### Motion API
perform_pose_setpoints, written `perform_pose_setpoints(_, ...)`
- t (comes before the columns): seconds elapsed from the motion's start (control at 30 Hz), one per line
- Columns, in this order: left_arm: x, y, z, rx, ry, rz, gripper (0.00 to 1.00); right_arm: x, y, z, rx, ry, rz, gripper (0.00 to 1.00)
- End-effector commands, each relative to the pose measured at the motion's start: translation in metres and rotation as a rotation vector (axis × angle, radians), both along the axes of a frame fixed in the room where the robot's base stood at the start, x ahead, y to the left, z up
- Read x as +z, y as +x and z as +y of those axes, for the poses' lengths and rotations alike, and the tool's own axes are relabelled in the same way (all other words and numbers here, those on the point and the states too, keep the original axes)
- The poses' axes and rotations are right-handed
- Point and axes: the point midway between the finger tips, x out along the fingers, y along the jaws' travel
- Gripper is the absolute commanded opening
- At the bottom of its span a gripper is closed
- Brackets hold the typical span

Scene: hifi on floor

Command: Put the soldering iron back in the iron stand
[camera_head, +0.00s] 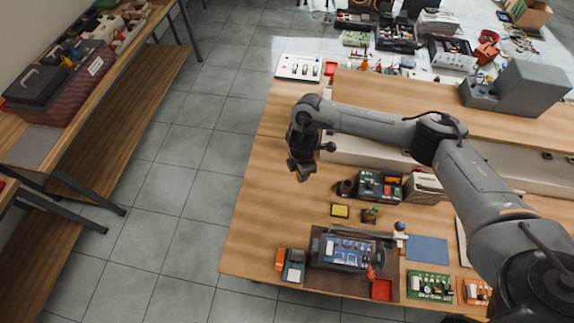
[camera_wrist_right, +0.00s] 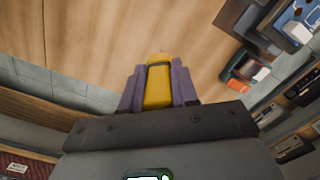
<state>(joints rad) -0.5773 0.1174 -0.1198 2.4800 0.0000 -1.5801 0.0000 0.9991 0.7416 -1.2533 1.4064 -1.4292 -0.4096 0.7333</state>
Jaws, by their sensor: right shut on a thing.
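My right gripper (camera_head: 301,172) hangs above the left part of the wooden workbench, with its arm coming in from the right. In the right wrist view the gripper (camera_wrist_right: 159,88) is shut on a yellow piece (camera_wrist_right: 158,86), which looks like the soldering iron's handle. Its far end narrows beyond the fingers; in the head view I cannot make the iron out. I cannot clearly identify the iron stand; a small dark round holder (camera_head: 345,187) sits on the bench, to the right of and below the gripper in the picture. My left gripper is not in view.
A yellow pad (camera_head: 340,211), a dark box with coloured parts (camera_head: 380,186) and a board in a holder (camera_head: 347,250) stand on the workbench (camera_head: 262,215). An orange and grey box (camera_head: 291,265) stands near the front edge. The bench's left side is clear.

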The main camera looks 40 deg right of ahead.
Motion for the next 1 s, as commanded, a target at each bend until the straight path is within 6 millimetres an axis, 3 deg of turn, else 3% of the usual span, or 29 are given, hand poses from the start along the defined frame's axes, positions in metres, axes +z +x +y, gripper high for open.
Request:
perform_pose_setpoints(0.3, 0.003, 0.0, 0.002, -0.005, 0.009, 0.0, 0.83, -0.03, -0.035, -0.064, 0.528, -0.001, 0.004, 0.05)
perform_pose_setpoints(0.6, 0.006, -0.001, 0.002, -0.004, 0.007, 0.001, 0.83, -0.043, -0.065, -0.127, 0.983, -0.001, 0.004, 0.05)
perform_pose_setpoints(0.8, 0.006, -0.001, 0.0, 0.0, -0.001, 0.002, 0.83, -0.045, -0.078, -0.156, 1.192, 0.0, 0.003, 0.05)
perform_pose_setpoints(1.0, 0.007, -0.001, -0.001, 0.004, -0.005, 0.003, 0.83, -0.045, -0.084, -0.171, 1.301, 0.0, 0.0, 0.05)
